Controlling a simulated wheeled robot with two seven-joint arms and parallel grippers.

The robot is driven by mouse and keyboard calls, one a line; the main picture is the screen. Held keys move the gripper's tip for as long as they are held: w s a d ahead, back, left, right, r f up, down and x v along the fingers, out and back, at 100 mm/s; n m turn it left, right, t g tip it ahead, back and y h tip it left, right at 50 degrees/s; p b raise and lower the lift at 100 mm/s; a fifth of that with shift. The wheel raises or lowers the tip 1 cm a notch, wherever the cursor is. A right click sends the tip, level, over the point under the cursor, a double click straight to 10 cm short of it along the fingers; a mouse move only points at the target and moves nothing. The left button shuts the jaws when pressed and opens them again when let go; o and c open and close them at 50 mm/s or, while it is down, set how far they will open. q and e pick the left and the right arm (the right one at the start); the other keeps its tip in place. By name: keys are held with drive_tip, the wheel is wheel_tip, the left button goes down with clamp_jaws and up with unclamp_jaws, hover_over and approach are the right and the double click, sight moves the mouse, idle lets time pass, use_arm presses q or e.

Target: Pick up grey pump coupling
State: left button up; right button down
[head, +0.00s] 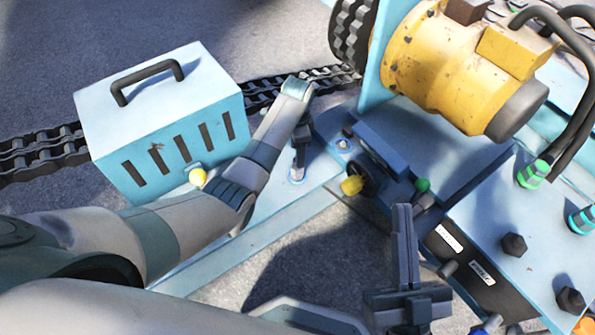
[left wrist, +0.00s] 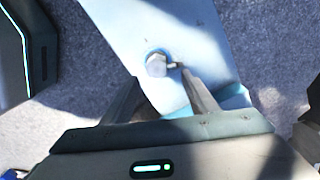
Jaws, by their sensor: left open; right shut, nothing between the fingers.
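I cannot single out the grey pump coupling for sure. Dark grey hexagonal fittings (head: 513,244) stand on the light blue block at the right, and any of them may be it. My left gripper (head: 299,160) points down over the light blue frame. In the left wrist view its open fingers (left wrist: 163,80) stand either side of a grey hex bolt head (left wrist: 156,65) with a blue ring, on a pale blue plate; nothing is gripped. My right gripper (head: 403,212) is shut and empty, left of the block, with its fingers pointing up the picture.
A light blue box (head: 165,120) with a black handle stands at the left by a dark chain track. A yellow motor (head: 450,65) is at the top right. Green (head: 533,173) and blue (head: 582,218) hose couplings sit on the block. Yellow (head: 352,186) and green knobs crowd the middle.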

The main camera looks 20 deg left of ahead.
sight(298, 171)
use_arm(q)
wheel_tip(298, 171, down, 3)
drive_tip(key=shift+f+b, duration=0.15)
drive_tip(key=shift+b, duration=0.4)
drive_tip(key=shift+f, duration=0.25)
use_arm(e)
drive_tip(key=shift+s+d+r+t, duration=0.1)
drive_tip(key=shift+d+r+t, duration=0.15)
drive_tip(key=shift+r+t, duration=0.25)
drive_tip(key=shift+s+d+r+t, duration=0.1)
drive_tip(key=shift+d+r+t, duration=0.2)
drive_tip(key=shift+r, duration=0.4)
drive_tip(key=shift+d+r+t, duration=0.2)
drive_tip(key=shift+r+t, duration=0.2)
drive_tip(key=shift+r, duration=0.2)
use_arm(q)
drive_tip(key=shift+f, duration=0.1)
